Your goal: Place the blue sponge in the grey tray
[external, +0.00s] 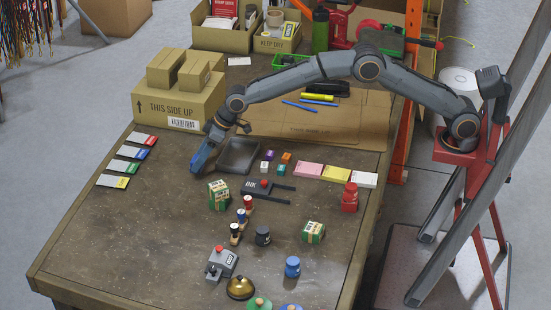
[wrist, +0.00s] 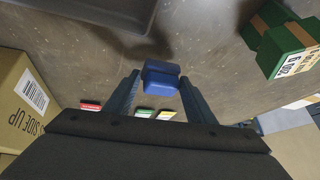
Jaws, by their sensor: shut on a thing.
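The blue sponge (wrist: 161,75) sits between the two fingers of my gripper (wrist: 158,88) in the wrist view, and my gripper is shut on it. In the external view my gripper (external: 205,155) hangs over the table just left of the grey tray (external: 222,168); the sponge is hard to tell from the blue fingers there. The tray is a shallow, dark grey, empty-looking box, and its edge also shows at the top left of the wrist view (wrist: 140,28). The sponge is outside the tray and appears held above the table.
A cardboard box marked THIS SIDE UP (external: 178,108) stands behind my gripper. Several coloured cards (external: 129,152) lie to the left. The front left table is clear.

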